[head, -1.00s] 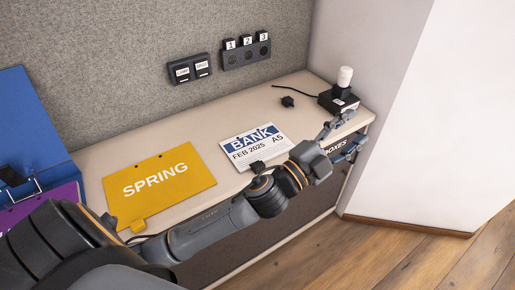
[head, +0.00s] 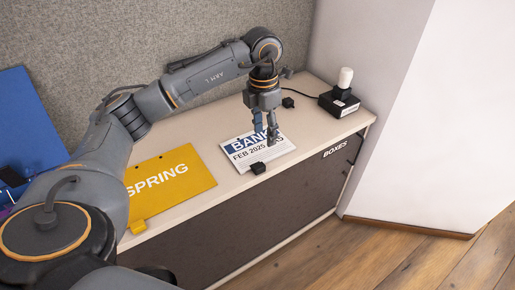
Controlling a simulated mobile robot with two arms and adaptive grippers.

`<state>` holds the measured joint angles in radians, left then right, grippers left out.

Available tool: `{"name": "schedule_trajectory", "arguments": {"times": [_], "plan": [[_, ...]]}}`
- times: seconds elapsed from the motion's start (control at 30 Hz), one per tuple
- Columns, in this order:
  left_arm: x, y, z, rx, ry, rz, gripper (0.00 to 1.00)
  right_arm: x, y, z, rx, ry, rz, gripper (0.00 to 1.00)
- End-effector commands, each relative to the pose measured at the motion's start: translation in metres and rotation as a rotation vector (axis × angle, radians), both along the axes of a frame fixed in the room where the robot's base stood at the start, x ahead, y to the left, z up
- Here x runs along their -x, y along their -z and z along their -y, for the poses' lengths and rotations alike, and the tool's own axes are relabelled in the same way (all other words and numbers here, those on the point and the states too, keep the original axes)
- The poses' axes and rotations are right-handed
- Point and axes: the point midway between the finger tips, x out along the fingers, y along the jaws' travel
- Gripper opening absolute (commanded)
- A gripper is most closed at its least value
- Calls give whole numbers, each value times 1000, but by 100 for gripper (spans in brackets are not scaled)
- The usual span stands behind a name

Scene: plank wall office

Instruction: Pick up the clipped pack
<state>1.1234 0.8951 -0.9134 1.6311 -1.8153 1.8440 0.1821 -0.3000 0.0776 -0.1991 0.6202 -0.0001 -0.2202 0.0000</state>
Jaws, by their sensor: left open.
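The clipped pack (head: 240,160) is a flat white paper stack with a blue BANK band and the words FEB 2025. It lies on the beige top, with a black clip (head: 258,168) at its front edge. My left gripper (head: 265,132) points down over the right part of the pack, behind the clip. Its fingers are apart with nothing between them, and they cover part of the heading. I cannot tell whether the fingertips touch the paper. My right gripper is not in view.
A yellow SPRING folder (head: 170,182) lies left of the pack. A blue folder (head: 28,125) stands at far left. A black box with a white cylinder (head: 345,78) and a small black item (head: 288,102) are at the back right. The cabinet front reads BOXES (head: 335,148).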

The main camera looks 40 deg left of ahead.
Motion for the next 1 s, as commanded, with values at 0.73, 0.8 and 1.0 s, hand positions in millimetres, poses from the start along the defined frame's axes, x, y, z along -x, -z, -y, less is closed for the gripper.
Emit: {"name": "schedule_trajectory", "arguments": {"times": [0.73, 0.8, 1.0], "plan": [[1, 89, -11, -37, -16, -15, 49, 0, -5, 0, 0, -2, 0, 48], [0, 98, -12, -38, -17, -16, 49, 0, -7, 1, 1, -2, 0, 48], [-2, 127, -11, -36, -16, -16, 49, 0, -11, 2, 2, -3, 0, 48]]}}
